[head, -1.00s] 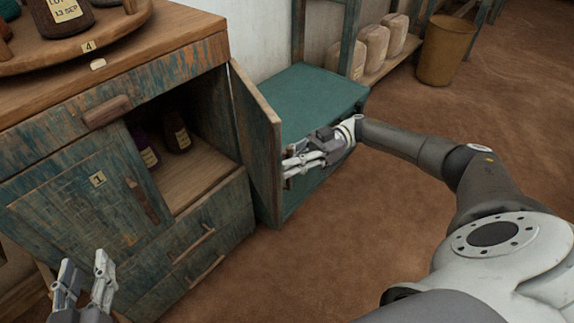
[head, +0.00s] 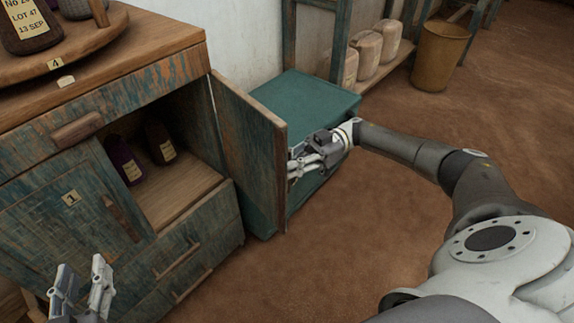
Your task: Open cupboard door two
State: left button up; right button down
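Cupboard door two (head: 250,150) stands wide open at the right side of the cupboard, its inner face toward me. The cupboard's shelf (head: 190,190) behind it is exposed. My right gripper (head: 296,165) is at the outer side of the door, close to its free edge. Its fingertips and the door's handle are largely hidden by the door edge, so its grip cannot be made out. Door one (head: 70,215), labelled 1, covers the left part of the cupboard. My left gripper (head: 82,290) is open and empty at the lower left, in front of door one.
Dark labelled bottles (head: 158,142) stand inside the cupboard. A round wooden tray (head: 105,45) with labelled items is on top. A teal chest (head: 310,98) stands just behind the open door. A brown bucket (head: 440,57) is farther back. The floor at right is clear.

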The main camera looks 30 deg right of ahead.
jog(key=c, duration=1.5)
grip_release()
jog(key=shift+d, duration=0.1)
jog(key=d, duration=0.7)
jog(key=shift+d, duration=0.2)
jog(key=shift+s, duration=0.1)
